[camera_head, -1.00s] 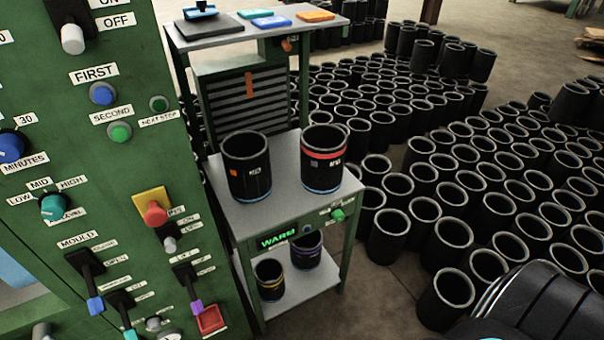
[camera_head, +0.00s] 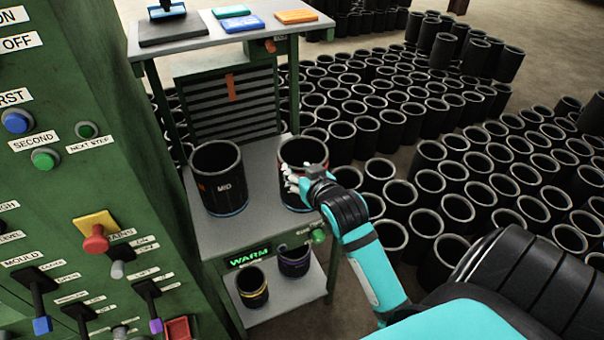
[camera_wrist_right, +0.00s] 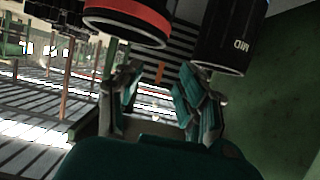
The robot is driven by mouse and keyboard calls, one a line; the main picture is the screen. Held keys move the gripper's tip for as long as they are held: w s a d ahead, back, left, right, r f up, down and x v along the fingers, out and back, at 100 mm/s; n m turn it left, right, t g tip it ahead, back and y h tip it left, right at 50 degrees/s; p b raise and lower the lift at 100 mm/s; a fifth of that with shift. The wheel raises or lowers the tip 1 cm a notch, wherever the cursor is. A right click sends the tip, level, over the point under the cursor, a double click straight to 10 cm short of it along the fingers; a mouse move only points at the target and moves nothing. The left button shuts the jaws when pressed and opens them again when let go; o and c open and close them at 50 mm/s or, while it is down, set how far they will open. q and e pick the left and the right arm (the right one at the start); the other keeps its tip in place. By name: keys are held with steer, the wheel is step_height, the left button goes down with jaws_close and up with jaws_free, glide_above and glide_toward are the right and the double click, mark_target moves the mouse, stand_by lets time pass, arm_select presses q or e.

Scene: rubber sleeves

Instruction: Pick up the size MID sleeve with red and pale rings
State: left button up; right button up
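Two black sleeves stand upright on the grey top of a small green stand. My left gripper is out of view.
The stand's lower shelf (camera_head: 285,303) holds two smaller sleeves, one yellow-ringed (camera_head: 252,288) and one purple-ringed (camera_head: 294,262). A green control panel (camera_head: 110,190) closes off the left. Many black sleeves crowd the floor at right. A table (camera_head: 200,45) with coloured pads stands behind.

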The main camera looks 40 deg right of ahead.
steer(key=p, duration=0.1)
glide_toward(281, 158)
steer(key=d+x, duration=0.1)
steer(key=x, duration=0.5)
steer(key=p+x, duration=0.1)
steer(key=a+x, duration=0.1)
steer(key=x, duration=0.1)
steer(key=shift+w+d+f+p, duration=0.1)
steer(key=shift+w+f+p, duration=0.2)
steer(key=shift+w+p, duration=0.1)
steer(key=shift+w+f, duration=0.15)
steer(key=shift+w, duration=0.1)
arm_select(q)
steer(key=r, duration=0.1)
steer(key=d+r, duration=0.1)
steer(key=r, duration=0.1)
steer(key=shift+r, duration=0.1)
arm_select(e)
steer(key=shift+d, duration=0.1)
steer(key=shift+c, duration=0.5)
jaws_close()
